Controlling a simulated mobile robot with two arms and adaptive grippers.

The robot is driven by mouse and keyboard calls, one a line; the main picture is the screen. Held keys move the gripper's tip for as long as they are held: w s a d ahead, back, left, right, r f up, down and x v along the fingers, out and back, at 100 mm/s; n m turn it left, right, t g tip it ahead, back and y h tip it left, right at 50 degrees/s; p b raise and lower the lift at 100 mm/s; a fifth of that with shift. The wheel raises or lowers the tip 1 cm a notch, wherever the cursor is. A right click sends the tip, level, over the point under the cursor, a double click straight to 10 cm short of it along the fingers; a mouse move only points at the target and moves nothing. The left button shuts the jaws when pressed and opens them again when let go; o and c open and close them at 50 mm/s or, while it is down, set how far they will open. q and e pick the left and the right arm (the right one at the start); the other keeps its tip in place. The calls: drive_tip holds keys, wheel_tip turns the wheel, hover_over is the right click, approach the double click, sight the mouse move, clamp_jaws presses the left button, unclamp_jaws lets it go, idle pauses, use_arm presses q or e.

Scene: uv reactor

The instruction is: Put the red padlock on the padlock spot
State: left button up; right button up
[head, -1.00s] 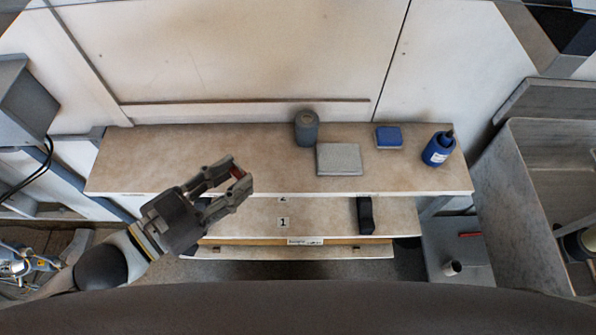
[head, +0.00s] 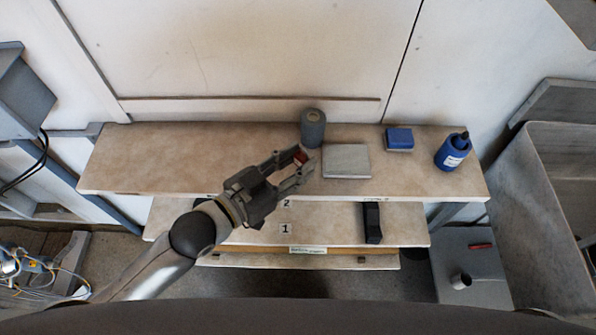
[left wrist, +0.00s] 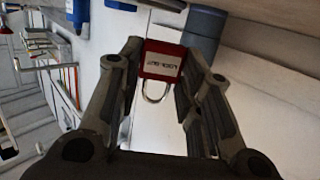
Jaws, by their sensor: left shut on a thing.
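My left gripper (head: 305,161) is shut on the red padlock (head: 300,157), above the top shelf near the grey square plate (head: 347,160). In the left wrist view, the padlock (left wrist: 161,62) sits between the fingertips. Its red body shows a white label and its silver shackle (left wrist: 155,91) points back toward the palm. In the head view the fingers partly hide the padlock. I cannot tell which mark is the padlock spot. My right gripper is out of view.
A grey cylinder (head: 313,128) stands just behind the gripper. A blue box (head: 399,138) and a blue bottle (head: 453,151) stand farther right. The top shelf (head: 170,165) is clear at left. Below are a lower shelf (head: 335,220) with number labels and a black object (head: 372,222).

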use_arm(q)
drive_tip(key=shift+w+d+f, duration=0.15)
drive_tip(key=shift+f, duration=0.1)
wheel_tip(320, 180, down, 3)
drive_tip(key=shift+w+d+f, duration=0.1)
drive_tip(key=shift+d, duration=0.05)
drive_tip(key=shift+f, duration=0.1)
